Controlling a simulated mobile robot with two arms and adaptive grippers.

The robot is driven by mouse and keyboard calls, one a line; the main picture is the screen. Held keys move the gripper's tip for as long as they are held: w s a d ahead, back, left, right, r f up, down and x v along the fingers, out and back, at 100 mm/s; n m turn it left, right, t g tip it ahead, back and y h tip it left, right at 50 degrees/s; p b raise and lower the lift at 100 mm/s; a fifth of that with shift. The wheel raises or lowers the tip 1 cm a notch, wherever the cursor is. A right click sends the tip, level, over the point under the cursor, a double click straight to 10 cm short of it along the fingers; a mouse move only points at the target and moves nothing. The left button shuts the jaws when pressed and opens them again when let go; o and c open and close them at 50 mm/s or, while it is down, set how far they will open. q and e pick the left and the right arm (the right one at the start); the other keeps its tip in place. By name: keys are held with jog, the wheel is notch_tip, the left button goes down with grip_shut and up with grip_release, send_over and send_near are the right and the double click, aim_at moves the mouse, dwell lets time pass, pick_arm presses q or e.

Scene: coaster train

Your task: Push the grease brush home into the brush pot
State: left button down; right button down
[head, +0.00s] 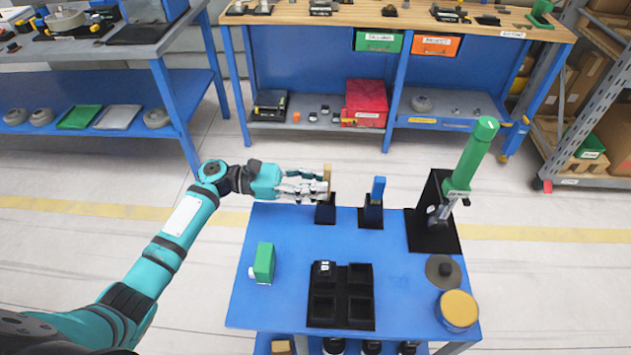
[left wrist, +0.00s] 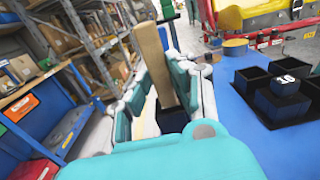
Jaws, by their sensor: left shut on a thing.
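The grease brush, with a tan wooden handle (head: 327,173), stands upright at the table's far edge. Its lower part goes into the black brush pot (head: 326,212), and how deep it sits is hidden. My left gripper (head: 318,189) reaches in from the left and is shut on the brush just above the pot. In the left wrist view the tan handle (left wrist: 151,58) rises between the two fingers (left wrist: 165,98), leaning a little in the picture. The right gripper is not in view.
A second black holder (head: 371,216) with a blue-handled item stands just right of the pot. A green-topped press (head: 469,160) stands at the right. A black divided tray (head: 340,312), a green block (head: 264,262) and a tan-lidded round tin (head: 458,309) are nearer. The table's middle is clear.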

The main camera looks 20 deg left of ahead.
pick_arm(q)
jog(key=shift+f+b, duration=0.45)
jog(key=shift+f, duration=0.3)
jog(key=shift+c, duration=1.4)
grip_release()
jog(key=shift+a, duration=0.15)
jog(key=v, duration=0.6)
jog(key=shift+a, duration=0.35)
